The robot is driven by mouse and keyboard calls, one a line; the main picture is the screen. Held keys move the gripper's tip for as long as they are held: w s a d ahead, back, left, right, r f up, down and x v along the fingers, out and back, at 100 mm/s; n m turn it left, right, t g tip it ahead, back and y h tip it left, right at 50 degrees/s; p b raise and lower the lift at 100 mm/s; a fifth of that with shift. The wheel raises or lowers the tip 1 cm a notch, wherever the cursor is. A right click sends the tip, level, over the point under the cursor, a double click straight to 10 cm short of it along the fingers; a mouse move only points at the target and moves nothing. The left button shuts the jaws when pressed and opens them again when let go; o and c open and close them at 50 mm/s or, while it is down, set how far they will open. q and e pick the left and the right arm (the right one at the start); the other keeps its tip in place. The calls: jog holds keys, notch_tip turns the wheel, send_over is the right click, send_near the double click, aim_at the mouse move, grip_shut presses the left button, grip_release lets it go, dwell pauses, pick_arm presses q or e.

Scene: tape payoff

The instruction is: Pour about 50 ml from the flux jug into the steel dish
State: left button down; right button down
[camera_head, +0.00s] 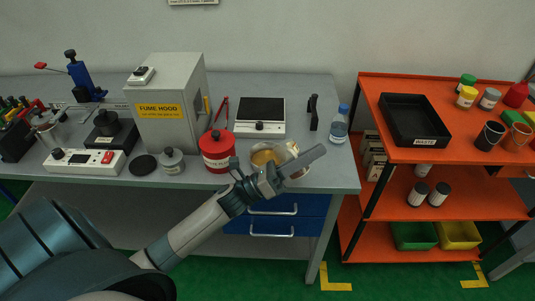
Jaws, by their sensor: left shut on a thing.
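My left gripper (285,169) reaches in from the lower left over the front edge of the bench. It is shut on what looks like the flux jug, a vessel with amber content (264,155) directly behind the fingers. A pale, shiny curved rim (293,147) shows just right of the amber area, partly covered by the gripper. It may be the steel dish, but I cannot tell where jug and dish part, nor how far the jug is tilted. My right gripper is not in view.
A red can (216,150) stands close left of the gripper. A scale with a dark plate (260,115) is behind; a black upright stand (313,112) and a blue-capped bottle (339,125) are to the right. The grey fume hood (168,90) stands further left. An orange shelf cart (445,80) stands right.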

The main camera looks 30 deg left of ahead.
pick_arm(q)
jog(key=shift+d+f+m+g, duration=0.55)
jog(key=shift+f+m+g, duration=0.1)
jog(key=shift+m, duration=0.15)
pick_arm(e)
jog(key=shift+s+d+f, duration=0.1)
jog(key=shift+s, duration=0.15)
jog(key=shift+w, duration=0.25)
pick_arm(q)
jog(key=shift+d, duration=0.15)
